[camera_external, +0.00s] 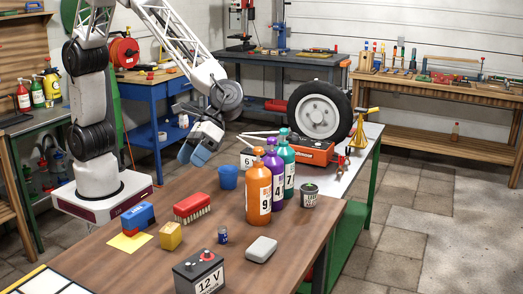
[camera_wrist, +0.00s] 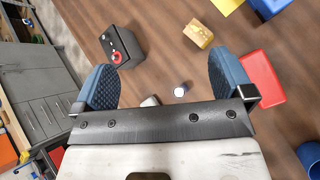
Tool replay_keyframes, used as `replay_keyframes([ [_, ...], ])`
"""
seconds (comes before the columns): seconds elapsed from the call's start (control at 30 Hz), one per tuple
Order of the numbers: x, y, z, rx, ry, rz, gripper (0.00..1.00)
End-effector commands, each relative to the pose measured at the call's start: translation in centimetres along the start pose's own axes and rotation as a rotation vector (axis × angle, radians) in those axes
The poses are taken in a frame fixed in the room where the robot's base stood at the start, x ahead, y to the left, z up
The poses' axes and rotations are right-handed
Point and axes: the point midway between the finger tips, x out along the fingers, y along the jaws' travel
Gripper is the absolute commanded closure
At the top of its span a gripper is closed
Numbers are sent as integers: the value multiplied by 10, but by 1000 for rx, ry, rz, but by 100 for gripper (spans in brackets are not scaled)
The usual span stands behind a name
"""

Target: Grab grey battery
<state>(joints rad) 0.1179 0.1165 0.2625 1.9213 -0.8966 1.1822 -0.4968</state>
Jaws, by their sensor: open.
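The grey battery (camera_external: 200,275) is a dark grey box marked "12 V", with red parts on its top. It stands at the table's front edge, partly cut off by the picture's bottom. In the wrist view the battery (camera_wrist: 122,52) shows beyond the left finger, up and left of centre. My gripper (camera_external: 194,154) is open and empty, with blue pads, raised above the far left part of the table and well apart from the battery. Both fingers of my gripper (camera_wrist: 163,75) show in the wrist view with bare wood and a small can between them.
On the wooden table (camera_external: 150,262) are a light grey block (camera_external: 262,249), a small blue can (camera_external: 223,236), a yellow sponge (camera_external: 171,236), a blue block (camera_external: 137,218), a red brush (camera_external: 192,207) and a blue cup (camera_external: 228,177). Tall bottles (camera_external: 259,193) stand at the right.

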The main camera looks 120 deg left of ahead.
Motion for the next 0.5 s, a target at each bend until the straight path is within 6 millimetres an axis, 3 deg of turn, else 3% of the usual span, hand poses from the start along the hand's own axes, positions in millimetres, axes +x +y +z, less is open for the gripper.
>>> replay_keyframes([
  [0.5, 82, 83, -79, -283, -212, 83, 1],
])
